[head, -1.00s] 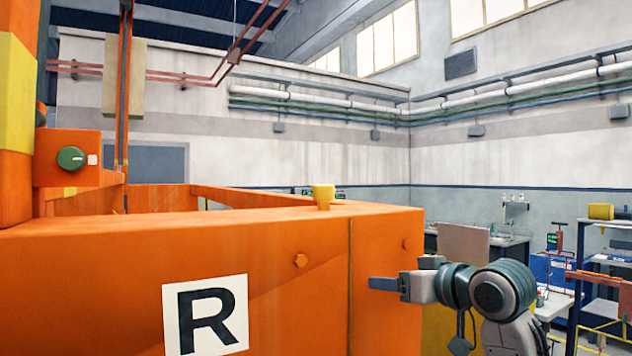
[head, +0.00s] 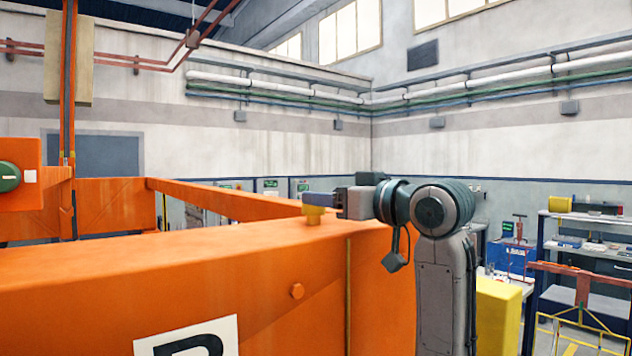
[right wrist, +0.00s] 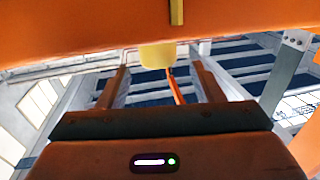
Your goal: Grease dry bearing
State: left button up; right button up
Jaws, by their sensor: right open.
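No grease or grease tool can be made out. My left gripper is not in view.
An orange post with a green knob (head: 9,177) stands at the left. A yellow block (head: 497,315) and a shelf rack (head: 541,260) stand to the right.

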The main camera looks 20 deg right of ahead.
jog(key=p+x, duration=0.1)
jog(key=x, duration=0.3)
jog(key=shift+f, duration=0.1)
jog(key=shift+w+a+f, duration=0.1)
jog(key=shift+w+a, duration=0.05)
jog(key=shift+w, duration=0.2)
jog(key=shift+s, duration=0.3)
jog(key=c, duration=1)
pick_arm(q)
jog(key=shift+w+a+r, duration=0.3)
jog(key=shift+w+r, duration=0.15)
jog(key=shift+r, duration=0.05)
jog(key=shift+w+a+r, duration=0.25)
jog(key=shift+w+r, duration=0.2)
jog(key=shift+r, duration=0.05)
pick_arm(e)
jog(key=shift+o, duration=0.2)
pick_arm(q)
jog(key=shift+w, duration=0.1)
pick_arm(e)
jog(key=shift+m+h, duration=0.3)
jog(key=shift+h, duration=0.2)
